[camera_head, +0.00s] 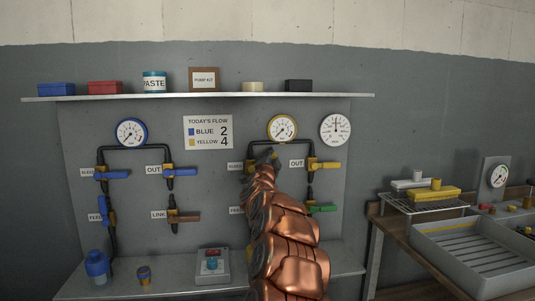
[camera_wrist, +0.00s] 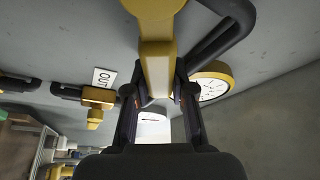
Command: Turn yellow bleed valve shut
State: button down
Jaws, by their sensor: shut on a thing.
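The yellow bleed valve's handle (camera_wrist: 158,70) is a long yellow bar at the top middle of the wrist view, hanging from a rounded yellow body (camera_wrist: 155,17). My gripper (camera_wrist: 157,95) has its two dark fingers closed on either side of this handle. In the head view my copper-coloured arm reaches up to the yellow circuit, and my gripper (camera_head: 267,157) is at the upper-left valve there, beside a partly covered label (camera_head: 235,166). My arm hides most of that valve, so the handle's angle is unclear in this view.
The yellow OUT valve (camera_head: 325,166) sits close to the right, with a green-handled valve (camera_head: 321,209) below it. A yellow-rimmed gauge (camera_head: 282,128) and black pipe are just above. The blue circuit (camera_head: 111,174) is at left. A bench with a grey tray (camera_head: 478,254) stands at right.

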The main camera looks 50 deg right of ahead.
jog(key=shift+s+d+f+m+g+y+p, duration=0.15)
jog(key=shift+d+f+m+g+y+p, duration=0.2)
jog(key=shift+f+m, duration=0.6)
jog(key=shift+s+f+m+g+y+p, duration=0.15)
jog(key=shift+f+m+g+p, duration=0.25)
jog(key=shift+m, duration=0.85)
jog(key=shift+s+d+f+m+g+y+p, duration=0.2)
jog(key=shift+f+m+p, duration=0.3)
jog(key=shift+f+m, duration=0.5)
jog(key=c, duration=1)
grip_release()
jog(key=shift+r, duration=0.1)
jog(key=shift+o, duration=0.2)
jog(key=shift+a, duration=0.1)
jog(key=v, duration=1.1)
jog(key=shift+s+a, duration=0.2)
jog(key=shift+a, duration=0.15)
